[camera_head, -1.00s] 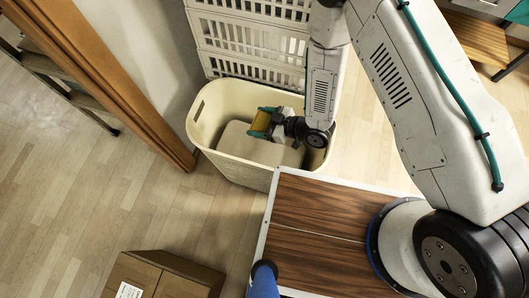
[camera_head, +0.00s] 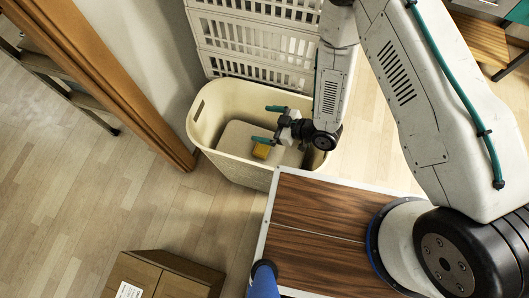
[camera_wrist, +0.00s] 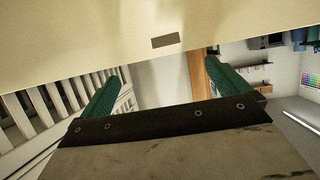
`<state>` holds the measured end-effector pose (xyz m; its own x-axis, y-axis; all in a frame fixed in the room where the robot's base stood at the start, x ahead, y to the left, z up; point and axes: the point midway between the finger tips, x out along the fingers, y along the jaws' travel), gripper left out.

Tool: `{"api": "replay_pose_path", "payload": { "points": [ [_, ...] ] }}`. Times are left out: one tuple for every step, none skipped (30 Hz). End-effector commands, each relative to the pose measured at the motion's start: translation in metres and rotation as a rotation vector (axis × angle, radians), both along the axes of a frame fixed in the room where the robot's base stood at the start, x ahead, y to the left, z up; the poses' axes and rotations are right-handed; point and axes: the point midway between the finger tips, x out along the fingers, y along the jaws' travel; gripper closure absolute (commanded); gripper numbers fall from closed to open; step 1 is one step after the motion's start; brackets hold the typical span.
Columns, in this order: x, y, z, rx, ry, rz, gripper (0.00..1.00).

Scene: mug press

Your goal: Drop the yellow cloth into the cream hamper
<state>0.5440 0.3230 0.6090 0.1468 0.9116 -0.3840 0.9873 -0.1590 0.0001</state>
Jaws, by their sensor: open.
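The cream hamper (camera_head: 205,132) stands on the floor at the upper middle of the head view, and its pale wall (camera_wrist: 60,35) fills the top of the wrist view. The yellow cloth (camera_head: 262,151) lies inside the hamper, small and folded, on the light grey inner surface. My gripper (camera_head: 268,124) is open over the hamper opening, with its green fingers spread and nothing between them. The cloth is apart from the fingers, just below the lower one in the picture. The wrist view shows both green fingers (camera_wrist: 160,85) wide apart and no cloth.
White slatted crates (camera_head: 255,45) stand directly behind the hamper. A wood-topped surface (camera_head: 310,205) lies in front at the right. A cardboard box (camera_head: 160,275) sits on the floor at the bottom. A wooden frame (camera_head: 100,75) is at left; floor between is clear.

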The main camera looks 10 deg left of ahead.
Motion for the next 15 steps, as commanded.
{"api": "replay_pose_path", "payload": {
  "points": [
    [0.000, -0.010, 0.004, -0.001, 0.000, -0.004, 0.00],
    [-0.001, -0.015, 0.006, -0.001, 0.001, -0.005, 0.00],
    [-0.002, -0.022, 0.008, -0.001, 0.002, -0.005, 0.00],
    [-0.003, -0.026, 0.010, -0.001, 0.002, -0.004, 0.00],
    [-0.004, -0.030, 0.012, -0.001, 0.001, -0.005, 0.00],
    [-0.004, -0.035, 0.014, -0.001, 0.002, -0.004, 0.00],
    [-0.005, -0.038, 0.016, 0.000, 0.001, -0.004, 0.00],
    [-0.006, -0.041, 0.017, 0.000, 0.001, -0.004, 0.00],
    [-0.006, -0.044, 0.018, -0.001, 0.000, -0.002, 0.00],
    [-0.007, -0.046, 0.019, 0.000, 0.000, -0.002, 0.00],
    [-0.007, -0.047, 0.020, 0.000, 0.000, -0.001, 0.00],
    [-0.008, -0.048, 0.020, 0.000, 0.000, 0.000, 0.00],
    [-0.008, -0.049, 0.021, 0.001, 0.000, 0.000, 0.00],
    [-0.008, -0.049, 0.021, 0.001, 0.000, 0.000, 0.00],
    [-0.008, -0.049, 0.021, 0.001, 0.000, 0.000, 0.00]
  ]
}}
